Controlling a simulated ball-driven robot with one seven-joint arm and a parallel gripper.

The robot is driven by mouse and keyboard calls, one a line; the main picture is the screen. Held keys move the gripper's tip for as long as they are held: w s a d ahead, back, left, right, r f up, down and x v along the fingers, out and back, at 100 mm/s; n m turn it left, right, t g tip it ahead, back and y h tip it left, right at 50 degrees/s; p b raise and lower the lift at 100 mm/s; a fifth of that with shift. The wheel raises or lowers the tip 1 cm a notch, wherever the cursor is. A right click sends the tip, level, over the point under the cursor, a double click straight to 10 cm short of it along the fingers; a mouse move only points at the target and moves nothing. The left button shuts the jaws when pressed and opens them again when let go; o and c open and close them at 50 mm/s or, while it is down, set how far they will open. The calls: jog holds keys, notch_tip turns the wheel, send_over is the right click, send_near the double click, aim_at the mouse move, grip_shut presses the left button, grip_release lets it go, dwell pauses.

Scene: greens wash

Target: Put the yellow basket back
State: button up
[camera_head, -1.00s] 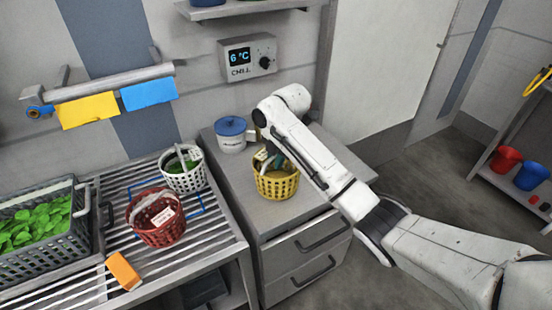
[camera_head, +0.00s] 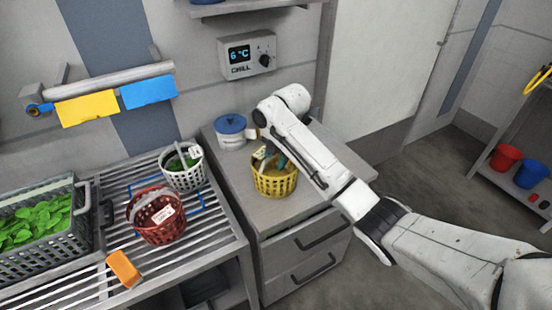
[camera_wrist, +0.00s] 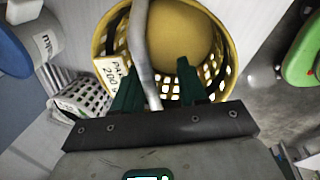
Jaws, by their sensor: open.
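The yellow basket (camera_head: 274,183) stands upright on the grey drawer cabinet top (camera_head: 290,207). In the wrist view the basket (camera_wrist: 102,42) has a pale handle (camera_wrist: 139,45) arching over it and a white tag (camera_wrist: 107,75). My gripper (camera_wrist: 155,80) is open, with its dark green fingers on either side of the handle, over the basket's near rim. Whether a finger touches the handle cannot be told. In the head view my arm partly hides the gripper and the basket's right side.
A blue-lidded pot (camera_head: 231,132) stands behind the yellow basket.

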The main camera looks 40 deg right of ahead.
jog(key=p+v, duration=0.1)
jog(key=v, duration=1.1)
jog(key=s+a+f+m+y, duration=0.1)
jog(key=s+a+f+m, duration=0.5)
jog(key=a, duration=0.4)
jog(key=s+a+f+m+y, duration=0.1)
jog(key=s+a+f+m, duration=0.25)
jog(key=a+f, duration=0.55)
jog(key=s+f+m, duration=0.2)
jog(key=s+m, duration=0.1)
jog(key=s, duration=0.4)
jog(key=s+d+f+m+g+h, duration=0.1)
jog(key=s+m, duration=0.3)
jog(key=s, duration=0.4)
jog(key=s+f+m+h, duration=0.1)
jog(key=s+f+m, duration=0.2)
jog(key=s, duration=0.5)
jog(key=shift+s+d+f, duration=0.15)
jog(key=shift+d, duration=0.15)
jog(key=shift+m, duration=0.25)
